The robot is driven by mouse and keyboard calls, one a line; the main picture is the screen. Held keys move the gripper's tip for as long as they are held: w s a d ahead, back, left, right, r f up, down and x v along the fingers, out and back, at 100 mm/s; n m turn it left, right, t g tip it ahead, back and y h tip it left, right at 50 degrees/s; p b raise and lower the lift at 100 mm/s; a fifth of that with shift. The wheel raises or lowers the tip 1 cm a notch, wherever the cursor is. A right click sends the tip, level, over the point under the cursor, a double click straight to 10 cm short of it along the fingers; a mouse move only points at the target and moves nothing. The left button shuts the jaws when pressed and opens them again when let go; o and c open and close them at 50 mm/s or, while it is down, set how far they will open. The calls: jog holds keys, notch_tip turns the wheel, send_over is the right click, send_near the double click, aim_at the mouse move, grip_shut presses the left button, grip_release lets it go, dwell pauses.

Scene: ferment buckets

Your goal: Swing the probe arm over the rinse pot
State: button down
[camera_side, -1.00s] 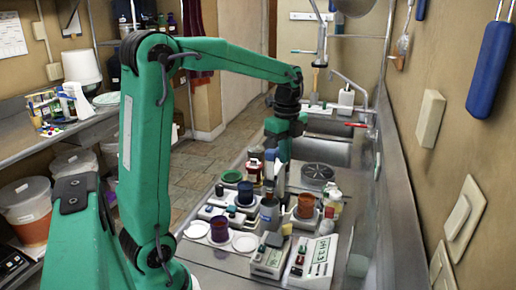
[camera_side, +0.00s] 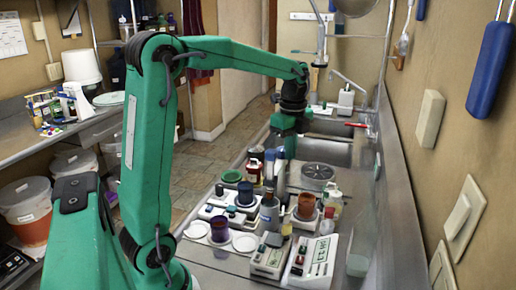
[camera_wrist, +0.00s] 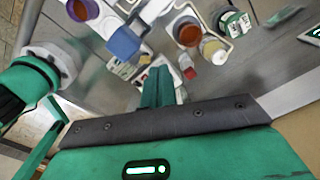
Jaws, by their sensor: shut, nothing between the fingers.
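My gripper (camera_wrist: 157,88) is shut and empty, its green fingers together above the steel counter. A dark pot (camera_side: 269,216) stands in front, and a purple pot (camera_side: 219,228) farther front left. White meters (camera_side: 310,262) lie at the front. I cannot tell which pot is the rinse pot, and I cannot make out the probe arm clearly.
A green bowl (camera_side: 231,176) and brown bottles (camera_side: 254,171) stand behind the pots. A round dark grate (camera_side: 317,172) lies behind on the right. A wall runs along the right side. Bare counter (camera_side: 215,260) shows at the front left.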

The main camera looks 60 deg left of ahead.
jog(key=shift+r, duration=2.5)
